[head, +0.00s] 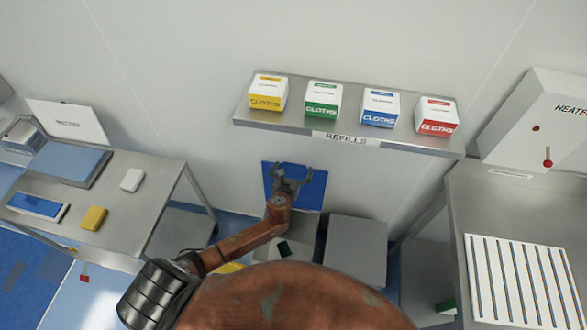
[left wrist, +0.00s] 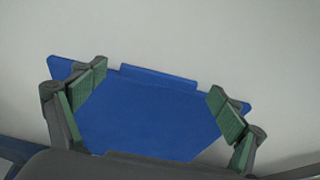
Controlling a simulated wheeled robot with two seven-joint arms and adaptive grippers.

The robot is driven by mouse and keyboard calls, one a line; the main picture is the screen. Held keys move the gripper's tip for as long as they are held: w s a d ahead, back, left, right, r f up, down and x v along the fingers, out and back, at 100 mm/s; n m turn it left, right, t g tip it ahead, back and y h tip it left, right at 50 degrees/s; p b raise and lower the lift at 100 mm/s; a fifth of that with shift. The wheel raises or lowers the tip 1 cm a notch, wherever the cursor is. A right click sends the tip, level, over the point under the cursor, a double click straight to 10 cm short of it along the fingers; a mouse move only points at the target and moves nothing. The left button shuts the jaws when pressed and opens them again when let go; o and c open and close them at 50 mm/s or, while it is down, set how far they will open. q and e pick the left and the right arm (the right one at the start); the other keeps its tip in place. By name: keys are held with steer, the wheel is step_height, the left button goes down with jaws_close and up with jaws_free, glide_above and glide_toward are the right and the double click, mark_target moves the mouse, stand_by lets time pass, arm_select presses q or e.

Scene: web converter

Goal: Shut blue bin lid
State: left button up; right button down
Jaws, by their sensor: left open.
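The blue bin lid (head: 312,188) stands raised against the wall below the shelf in the head view. It fills the middle of the left wrist view (left wrist: 150,115), with a narrow lip along its top edge. My left gripper (head: 291,172) is open in front of the lid, and its two fingers frame the lid in the left wrist view (left wrist: 158,85). I cannot tell whether the fingers touch it. The grey bin (head: 302,245) below is partly hidden by my arm. My right gripper is not in view.
A grey closed-topped bin (head: 358,250) stands just right. A shelf (head: 345,136) with several cloth boxes hangs above. A steel table (head: 140,195) with a blue pad stands left. A bench (head: 470,190) with a slatted white plate stands right.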

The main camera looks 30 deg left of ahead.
arm_select(q)
steer(key=shift+c, duration=0.7)
steer(key=c, duration=1.6)
steer(key=shift+o, duration=0.2)
steer(key=shift+s, duration=0.1)
